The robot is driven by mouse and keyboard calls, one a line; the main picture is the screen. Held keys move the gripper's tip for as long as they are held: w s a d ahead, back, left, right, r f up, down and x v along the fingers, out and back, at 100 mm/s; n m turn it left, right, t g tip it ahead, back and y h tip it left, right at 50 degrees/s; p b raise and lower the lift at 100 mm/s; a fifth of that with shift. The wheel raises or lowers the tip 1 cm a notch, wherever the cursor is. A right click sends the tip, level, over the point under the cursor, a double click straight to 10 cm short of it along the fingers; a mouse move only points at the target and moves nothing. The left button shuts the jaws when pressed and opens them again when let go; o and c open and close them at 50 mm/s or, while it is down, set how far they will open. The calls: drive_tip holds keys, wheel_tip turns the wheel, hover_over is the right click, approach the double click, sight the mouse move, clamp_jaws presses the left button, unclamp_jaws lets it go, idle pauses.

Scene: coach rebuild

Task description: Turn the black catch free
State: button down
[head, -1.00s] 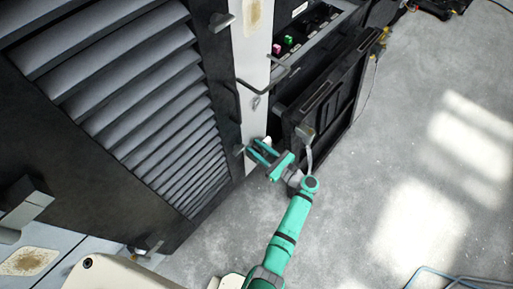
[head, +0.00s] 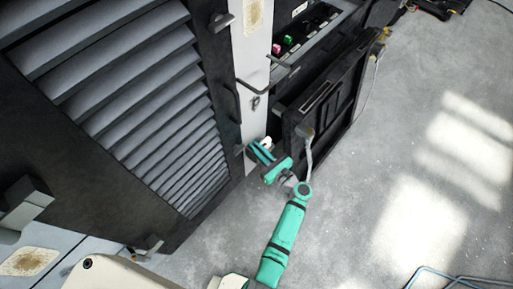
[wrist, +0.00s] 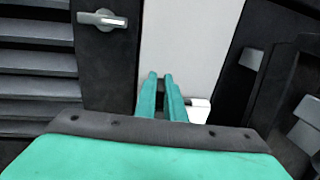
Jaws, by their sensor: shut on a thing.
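My gripper (head: 254,149) is at the foot of the pale post (head: 254,110), beside the edge of the louvred door. In the wrist view its two green fingers (wrist: 161,80) are close together in front of the pale panel. A small dark piece between the fingertips looks to be the black catch (wrist: 162,85); the fingers hide most of it. A grey latch (wrist: 103,19) on the louvred door's black frame stands left of and apart from the fingers. A white block (wrist: 200,108) is just right of them.
The louvred door (head: 130,90) fills the left side. A black panel (head: 325,115) stands out on the right of the post, close to my arm, with a grey lever (head: 306,131). Pink and green parts sit in the bay above. The floor (head: 400,170) to the right is clear.

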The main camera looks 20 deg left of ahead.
drive_tip(key=m+t+h, duration=0.6)
drive_tip(key=shift+d+t+h, duration=0.1)
drive_tip(key=shift+t+h, duration=0.2)
drive_tip(key=shift+d+m+t+h, duration=0.1)
drive_tip(key=shift+m+t+h, duration=0.8)
drive_tip(key=shift+m+h, duration=0.7)
drive_tip(key=shift+m+t+h, duration=0.2)
drive_tip(key=shift+m+h, duration=0.45)
drive_tip(key=shift+h, duration=0.7)
drive_tip(key=shift+m+t+h, duration=0.2)
drive_tip(key=shift+m+h, duration=0.45)
drive_tip(key=shift+h, duration=0.7)
drive_tip(key=c, duration=1.8)
unclamp_jaws()
drive_tip(key=shift+c, duration=0.2)
